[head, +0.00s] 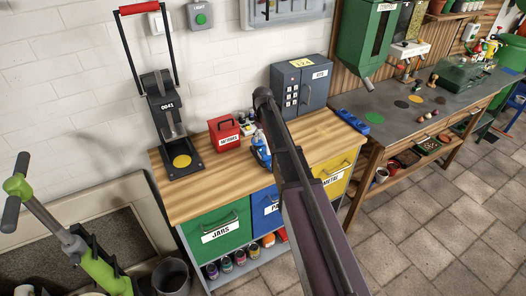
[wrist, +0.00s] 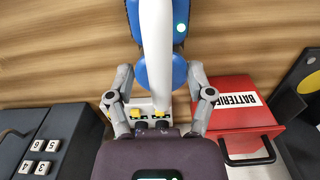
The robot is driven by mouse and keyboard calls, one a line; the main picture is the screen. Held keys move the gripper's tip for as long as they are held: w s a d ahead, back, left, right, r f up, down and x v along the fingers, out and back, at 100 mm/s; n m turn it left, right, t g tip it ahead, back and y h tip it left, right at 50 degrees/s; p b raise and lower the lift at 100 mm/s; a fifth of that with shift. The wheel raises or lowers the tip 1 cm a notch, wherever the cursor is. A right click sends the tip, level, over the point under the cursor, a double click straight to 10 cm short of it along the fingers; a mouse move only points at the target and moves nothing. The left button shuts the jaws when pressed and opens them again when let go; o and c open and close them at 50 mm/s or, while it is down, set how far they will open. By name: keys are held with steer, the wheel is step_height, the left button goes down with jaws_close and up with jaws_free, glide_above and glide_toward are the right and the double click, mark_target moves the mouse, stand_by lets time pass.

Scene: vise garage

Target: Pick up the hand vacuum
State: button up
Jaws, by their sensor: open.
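The hand vacuum (wrist: 154,35) is blue and white, with a small lit green spot, in the wrist view. It is at the top middle, between the two fingers of my gripper (wrist: 160,65). The fingers are open, one on each side of its white part, and I cannot tell whether they touch it. In the head view the vacuum (head: 261,152) is partly hidden behind my arm, on the wooden bench top. My gripper is mostly hidden there.
A red BATTERIES box (wrist: 245,105) stands right of the gripper, a dark keypad safe (wrist: 50,140) left. A small white unit with yellow parts (wrist: 125,108) sits close by the fingers. The wooden bench top (head: 190,205) has a black press-like stand (head: 165,110) at its left.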

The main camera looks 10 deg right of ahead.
jaws_close()
steer(key=shift+r, duration=0.2)
stand_by(0.4)
steer(key=shift+r+p, duration=1.65)
steer(key=shift+p, duration=0.2)
steer(key=s+r+p, duration=0.1)
steer(key=s, duration=1.5)
steer(key=shift+d+r, duration=0.15)
steer(key=shift+d, duration=0.15)
